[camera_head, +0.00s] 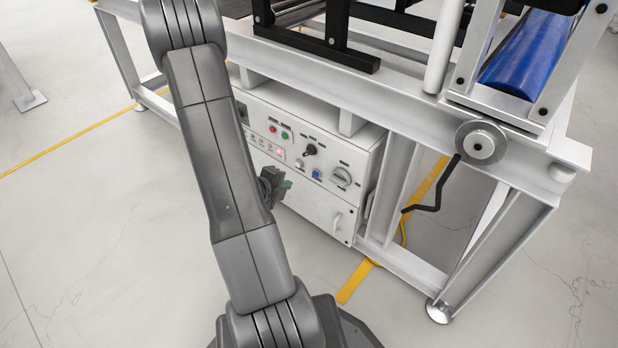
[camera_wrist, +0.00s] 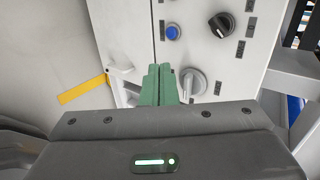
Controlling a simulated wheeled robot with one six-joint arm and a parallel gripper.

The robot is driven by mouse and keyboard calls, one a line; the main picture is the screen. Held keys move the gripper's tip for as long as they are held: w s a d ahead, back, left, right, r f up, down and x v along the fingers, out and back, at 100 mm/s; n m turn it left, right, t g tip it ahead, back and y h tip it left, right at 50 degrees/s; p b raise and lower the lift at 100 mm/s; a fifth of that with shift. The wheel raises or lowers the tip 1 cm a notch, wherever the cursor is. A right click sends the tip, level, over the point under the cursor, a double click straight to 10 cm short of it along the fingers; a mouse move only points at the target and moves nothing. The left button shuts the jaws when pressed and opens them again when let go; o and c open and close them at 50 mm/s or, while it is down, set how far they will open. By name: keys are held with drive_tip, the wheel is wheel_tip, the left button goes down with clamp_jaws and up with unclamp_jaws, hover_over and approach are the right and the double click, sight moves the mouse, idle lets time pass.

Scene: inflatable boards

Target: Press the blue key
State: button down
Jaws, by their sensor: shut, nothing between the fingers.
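The blue key (camera_head: 317,174) is a small round blue button on the front of a white control box (camera_head: 340,213), below a black knob and left of a large grey dial. In the wrist view the blue key (camera_wrist: 173,32) shows beyond my fingertips. My gripper (camera_wrist: 160,72) has green fingers closed together with nothing between them. Its tips point toward the panel, just short of the blue key in the picture; I cannot tell the exact gap. In the head view my gripper (camera_head: 284,186) is partly hidden behind my arm, in front of the panel's lower part.
A black knob (camera_head: 310,149), a grey dial (camera_head: 341,177), and green (camera_head: 285,134) and red (camera_head: 273,129) buttons share the panel. A white handle (camera_head: 337,224) juts out below. A grey metal frame (camera_head: 440,120) with a crank (camera_head: 436,190) stands around the box. The floor in front is clear.

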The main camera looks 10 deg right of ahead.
drive_tip(key=b, duration=0.3)
approach(314, 175)
wheel_tip(314, 175, down, 3)
drive_tip(key=w+d, duration=0.1)
drive_tip(key=w+d+b, duration=0.1)
drive_tip(key=d, duration=0.1)
drive_tip(key=shift+w+f, duration=0.25)
drive_tip(key=shift+f, duration=0.15)
drive_tip(key=shift+w+d, duration=0.4)
